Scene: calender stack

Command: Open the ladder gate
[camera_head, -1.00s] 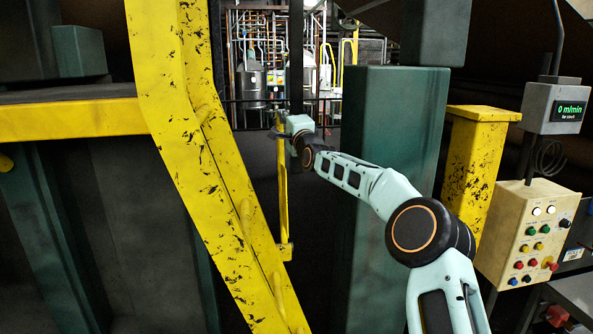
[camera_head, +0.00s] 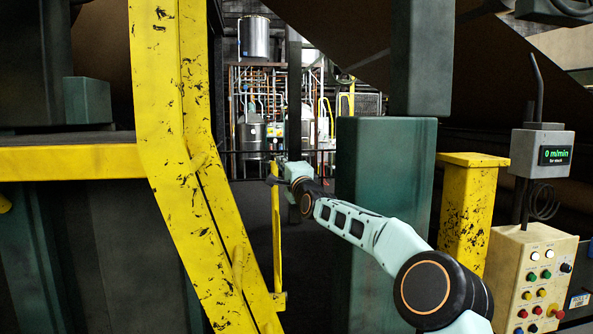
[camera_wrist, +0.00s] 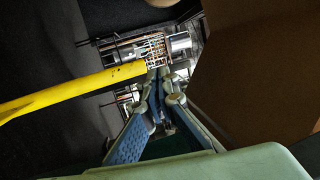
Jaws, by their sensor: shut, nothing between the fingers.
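The ladder gate is a thin yellow upright bar (camera_head: 277,235) beside the lower part of the scuffed yellow ladder rail (camera_head: 205,215), with a small bracket at its foot. In the wrist view the yellow bar (camera_wrist: 70,92) slants in from the left and ends close to my fingertips. My gripper (camera_wrist: 157,80) is shut and empty, with its fingertips together beside the bar's end. I cannot tell whether they touch it. In the head view my gripper (camera_head: 277,170) is at the top of the bar, small and partly hidden by my wrist.
Dark open floor lies behind the bar, with tanks and pipes far back.

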